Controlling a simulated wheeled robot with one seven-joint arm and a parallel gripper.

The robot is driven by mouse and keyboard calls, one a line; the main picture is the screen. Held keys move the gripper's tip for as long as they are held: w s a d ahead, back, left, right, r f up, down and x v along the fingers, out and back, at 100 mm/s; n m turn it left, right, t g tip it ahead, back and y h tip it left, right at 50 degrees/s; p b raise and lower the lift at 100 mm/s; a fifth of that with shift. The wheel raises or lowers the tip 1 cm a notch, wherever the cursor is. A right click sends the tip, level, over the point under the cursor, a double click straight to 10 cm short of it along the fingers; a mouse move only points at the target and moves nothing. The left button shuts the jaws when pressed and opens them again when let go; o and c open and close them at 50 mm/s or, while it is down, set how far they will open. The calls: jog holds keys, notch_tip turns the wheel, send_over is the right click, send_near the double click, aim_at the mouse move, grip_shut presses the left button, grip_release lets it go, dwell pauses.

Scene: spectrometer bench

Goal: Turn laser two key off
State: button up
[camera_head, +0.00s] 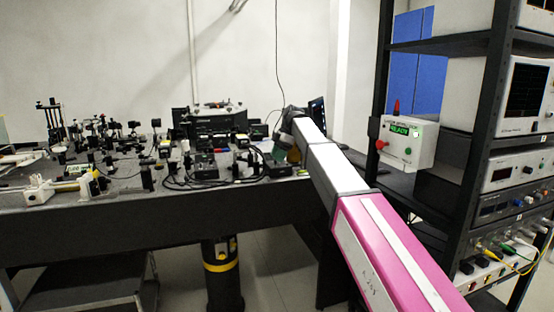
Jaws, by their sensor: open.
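My arm reaches from the lower right to the right end of the optics bench. My gripper (283,150) is at its far end, small and dark, partly hidden by the arm's last links. It is open, and I see nothing held in it. It is above or beside a low black box (280,169) near the bench's right end; I cannot tell whether they touch. Another black box (203,170) with cables sits to the left of it. No laser key can be made out at this size, and I cannot tell which unit is laser two.
The dark optics bench (100,222) is crowded with mounts, posts and cables. A larger dark instrument (210,122) stands at its back. On the right, a black rack (470,150) holds several instruments and a white box (406,141) with a green display, close to my arm.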

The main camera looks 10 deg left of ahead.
jog(key=v, duration=0.9)
jog(key=shift+r, duration=0.15)
